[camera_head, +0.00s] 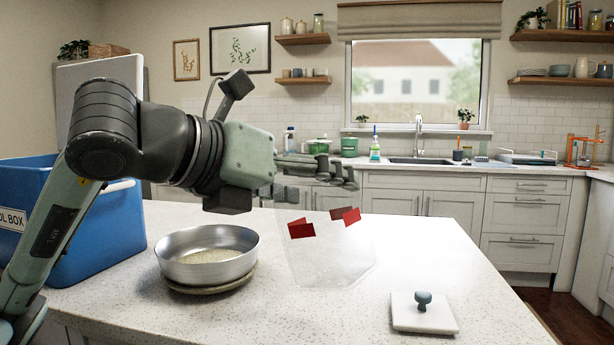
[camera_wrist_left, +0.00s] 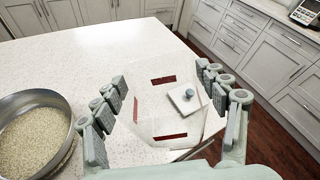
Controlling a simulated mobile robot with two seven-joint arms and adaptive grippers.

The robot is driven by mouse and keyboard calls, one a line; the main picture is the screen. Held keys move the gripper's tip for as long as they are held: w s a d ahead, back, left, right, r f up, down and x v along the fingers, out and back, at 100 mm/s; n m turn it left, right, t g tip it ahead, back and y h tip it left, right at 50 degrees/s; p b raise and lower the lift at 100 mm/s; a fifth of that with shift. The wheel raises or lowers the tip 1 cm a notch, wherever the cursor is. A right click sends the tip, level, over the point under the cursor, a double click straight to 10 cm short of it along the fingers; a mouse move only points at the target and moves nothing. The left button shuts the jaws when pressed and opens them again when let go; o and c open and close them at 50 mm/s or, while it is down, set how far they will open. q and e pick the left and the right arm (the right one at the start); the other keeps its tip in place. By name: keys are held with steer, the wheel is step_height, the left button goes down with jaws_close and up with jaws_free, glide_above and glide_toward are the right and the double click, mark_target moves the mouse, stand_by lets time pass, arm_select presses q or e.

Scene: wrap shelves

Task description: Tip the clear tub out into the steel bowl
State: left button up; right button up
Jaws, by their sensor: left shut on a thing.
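The clear tub (camera_head: 332,260), see-through with red patches near its top, is right of the bowl in the head view. It also shows between the fingers in the left wrist view (camera_wrist_left: 158,112). I see no grain in it. My left gripper (camera_head: 320,172) is at the tub's top and shut on it; whether its base touches the counter is hard to tell. The steel bowl (camera_head: 208,257) stands left of the tub, with pale grain (camera_head: 208,255) inside. The grain also shows in the left wrist view (camera_wrist_left: 33,143). My right gripper is out of view.
The bowl rests on an olive-green round base (camera_head: 210,288). A white square lid (camera_head: 424,318) with a blue-grey knob lies at the front right. A blue tool box (camera_head: 95,245) stands at the left. The speckled counter (camera_head: 440,250) is clear at the back right.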

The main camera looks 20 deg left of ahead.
arm_select(q)
steer(key=shift+s+d+r+m+y+p, duration=0.25)
steer(key=shift+d+r+m+y, duration=0.15)
steer(key=shift+d+r+m, duration=0.4)
steer(key=shift+s+d+r+m+y+p, duration=0.2)
steer(key=shift+d+r+m+y, duration=0.25)
steer(key=shift+d+r, duration=0.5)
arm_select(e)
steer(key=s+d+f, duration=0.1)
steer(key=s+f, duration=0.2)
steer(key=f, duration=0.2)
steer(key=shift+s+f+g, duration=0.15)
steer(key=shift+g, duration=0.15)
arm_select(q)
steer(key=shift+d+f, duration=0.15)
